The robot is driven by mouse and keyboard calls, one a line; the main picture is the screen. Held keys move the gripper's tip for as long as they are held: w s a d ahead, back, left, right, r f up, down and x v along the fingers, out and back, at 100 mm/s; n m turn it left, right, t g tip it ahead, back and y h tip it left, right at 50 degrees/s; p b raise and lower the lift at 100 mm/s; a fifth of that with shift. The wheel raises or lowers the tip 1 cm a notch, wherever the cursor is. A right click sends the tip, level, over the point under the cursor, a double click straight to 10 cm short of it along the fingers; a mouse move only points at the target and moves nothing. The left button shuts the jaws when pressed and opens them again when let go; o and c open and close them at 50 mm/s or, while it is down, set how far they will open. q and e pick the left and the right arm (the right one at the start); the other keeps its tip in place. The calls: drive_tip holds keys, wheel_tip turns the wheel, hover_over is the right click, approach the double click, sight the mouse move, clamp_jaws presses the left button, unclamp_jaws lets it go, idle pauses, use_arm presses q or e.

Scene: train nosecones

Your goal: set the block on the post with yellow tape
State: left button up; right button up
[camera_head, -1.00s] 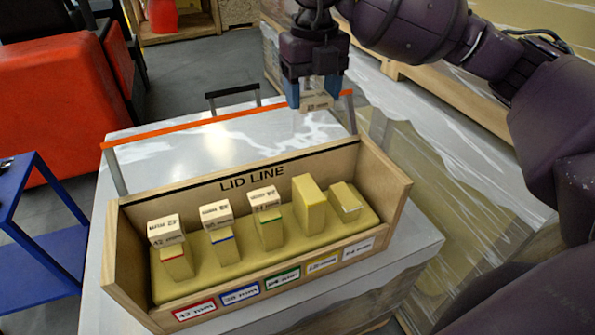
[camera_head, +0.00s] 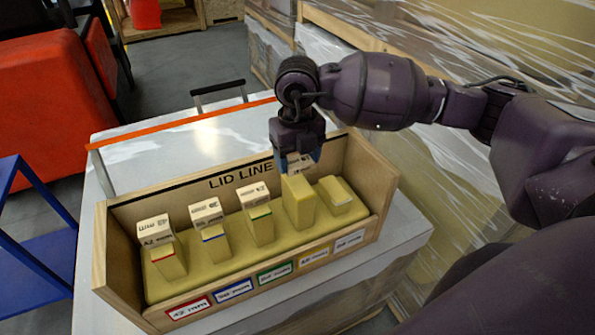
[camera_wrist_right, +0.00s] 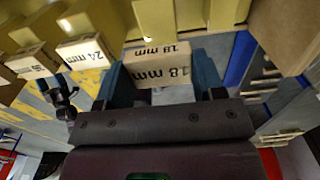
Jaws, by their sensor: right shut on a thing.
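The block, pale wood marked 18 mm (camera_wrist_right: 160,68), is held between the blue fingers of my right gripper (camera_head: 297,160). In the head view the block (camera_head: 299,165) shows just behind and above the top of the fourth post (camera_head: 299,203). That tall yellowish post stands behind the yellow-bordered label (camera_head: 313,257). I cannot tell if block and post touch. The tape on this post is not clear. In the right wrist view the post (camera_wrist_right: 168,18) is just beyond the block. My left gripper is not in view.
The wooden box (camera_head: 110,225) holds the row of posts. Three posts to the left carry blocks (camera_head: 153,230), (camera_head: 206,213), (camera_head: 254,195). A short post (camera_head: 335,195) stands to the right with no marked block seen. The box's back wall reads LID LINE.

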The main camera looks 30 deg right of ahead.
sight(298, 182)
drive_tip(key=shift+f, duration=2.15)
drive_tip(key=shift+f, duration=0.15)
drive_tip(key=o, duration=0.9)
wheel_tip(298, 182, up, 12)
drive_tip(key=shift+r+b, duration=0.15)
drive_tip(key=shift+b, duration=0.15)
drive_tip(key=shift+s, duration=0.1)
